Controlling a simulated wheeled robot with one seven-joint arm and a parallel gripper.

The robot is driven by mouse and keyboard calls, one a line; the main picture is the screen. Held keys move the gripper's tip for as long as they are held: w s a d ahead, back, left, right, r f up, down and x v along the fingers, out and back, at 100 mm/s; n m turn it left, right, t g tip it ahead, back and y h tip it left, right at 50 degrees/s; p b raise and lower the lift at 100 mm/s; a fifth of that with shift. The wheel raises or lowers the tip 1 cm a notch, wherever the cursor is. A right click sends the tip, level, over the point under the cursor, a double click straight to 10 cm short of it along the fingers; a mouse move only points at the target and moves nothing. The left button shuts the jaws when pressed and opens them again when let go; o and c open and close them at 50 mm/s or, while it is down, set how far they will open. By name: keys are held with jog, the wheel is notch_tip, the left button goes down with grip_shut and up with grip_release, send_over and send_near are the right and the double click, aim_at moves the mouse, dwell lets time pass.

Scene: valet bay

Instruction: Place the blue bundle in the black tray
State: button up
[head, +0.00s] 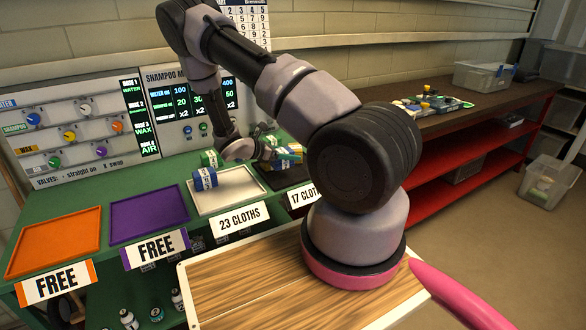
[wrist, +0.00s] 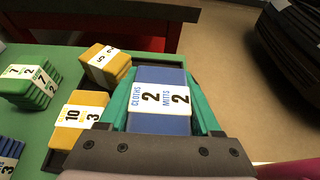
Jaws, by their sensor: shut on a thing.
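My gripper (wrist: 162,75) is shut on a blue bundle (wrist: 145,123), with a green finger on each side. The bundle's white label reads cloths 2, mitts 2. The black tray (wrist: 58,160) lies under and around the held bundle in the wrist view, but I cannot tell whether the bundle touches it. Yellow bundles (wrist: 82,112) and (wrist: 103,62) are at the tray's left part. In the head view the black tray (head: 290,178) is partly hidden by my arm, and my gripper (head: 268,152) is over it among the bundles.
Another blue bundle (head: 204,179) lies on the white tray (head: 237,200). Green bundles (wrist: 32,85) sit on the green bench left of the black tray. The purple tray (head: 150,215) and orange tray (head: 55,242) are empty. A control panel (head: 70,130) stands behind.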

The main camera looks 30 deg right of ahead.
jog(key=shift+f, duration=2.7)
jog(key=shift+f, duration=0.15)
jog(key=o, duration=1.5)
